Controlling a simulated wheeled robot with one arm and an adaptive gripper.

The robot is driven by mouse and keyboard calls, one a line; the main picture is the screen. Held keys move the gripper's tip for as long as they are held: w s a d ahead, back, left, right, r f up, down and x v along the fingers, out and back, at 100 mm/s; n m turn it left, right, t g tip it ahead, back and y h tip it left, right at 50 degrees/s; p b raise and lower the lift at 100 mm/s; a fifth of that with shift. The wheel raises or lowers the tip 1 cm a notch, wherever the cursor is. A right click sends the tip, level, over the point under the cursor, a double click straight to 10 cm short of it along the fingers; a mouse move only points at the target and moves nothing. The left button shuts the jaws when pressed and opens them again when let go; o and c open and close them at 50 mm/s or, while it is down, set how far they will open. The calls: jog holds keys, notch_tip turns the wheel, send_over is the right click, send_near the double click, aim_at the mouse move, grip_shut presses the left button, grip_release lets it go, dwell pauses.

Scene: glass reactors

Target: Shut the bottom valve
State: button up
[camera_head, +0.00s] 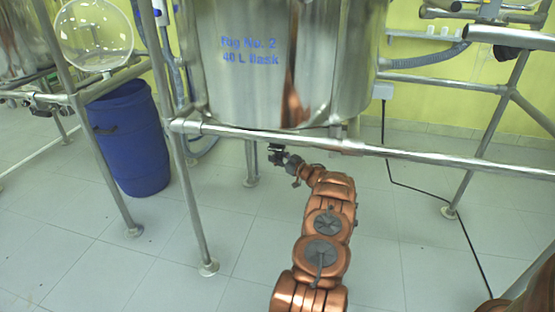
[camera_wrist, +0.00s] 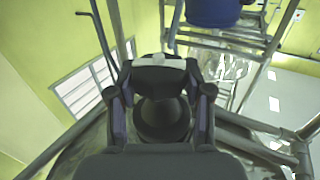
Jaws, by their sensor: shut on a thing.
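The bottom valve (camera_head: 276,147) shows only as a small dark part there, largely hidden by my gripper. In the wrist view my gripper (camera_wrist: 160,80) has its two fingers on either side of a dark part with a pale band (camera_wrist: 158,62), which looks like the valve's handle, and it is shut on it. A dark round part (camera_wrist: 162,118) lies between the fingers. The valve's angle cannot be told.
A frame rail (camera_head: 270,138) runs just above my gripper, and a frame leg (camera_head: 192,200) stands to its left. A blue drum (camera_head: 128,140) and a round glass flask (camera_head: 95,35) are at the left. A black cable (camera_head: 425,191) lies right.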

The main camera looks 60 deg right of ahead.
jog(key=shift+d+n+y+b, duration=0.1)
jog(key=shift+n+y+b, duration=0.6)
jog(key=shift+y, duration=0.4)
jog(key=shift+r+n+y, duration=0.15)
jog(key=shift+n+y, duration=0.15)
jog(key=shift+y, duration=0.2)
jog(key=o, duration=1.2)
jog(key=shift+c, duration=0.2)
jog(key=shift+s, duration=0.1)
jog(key=s, duration=1.1)
jog(key=shift+s, duration=0.4)
